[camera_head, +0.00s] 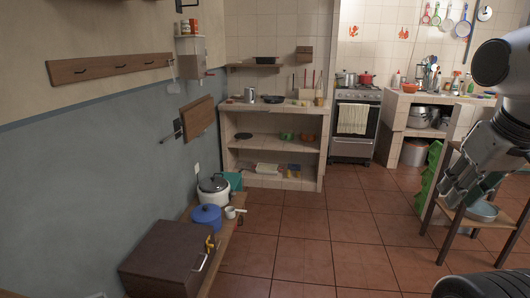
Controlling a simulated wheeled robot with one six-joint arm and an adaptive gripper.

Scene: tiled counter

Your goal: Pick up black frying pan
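A small black pan-like item (273,99) lies on the tiled counter at the back, left of the stove. A dark flat pan or tray (265,60) sits on the wooden wall shelf above it. Another small dark flat item (243,135) lies on the shelf under the counter top. They are too small to tell for sure which is the frying pan. My gripper (456,194) hangs at the right, pointing down and left, in front of a small wooden stand. It is far from all of these items. Its finger gap is unclear.
The tiled floor (310,235) is open in the middle. A wooden bench with a brown box (165,258), a blue pot (206,218) and a white cooker (213,191) runs along the left wall. A stove (354,125) stands at the back. A metal bowl (482,211) sits on the stand.

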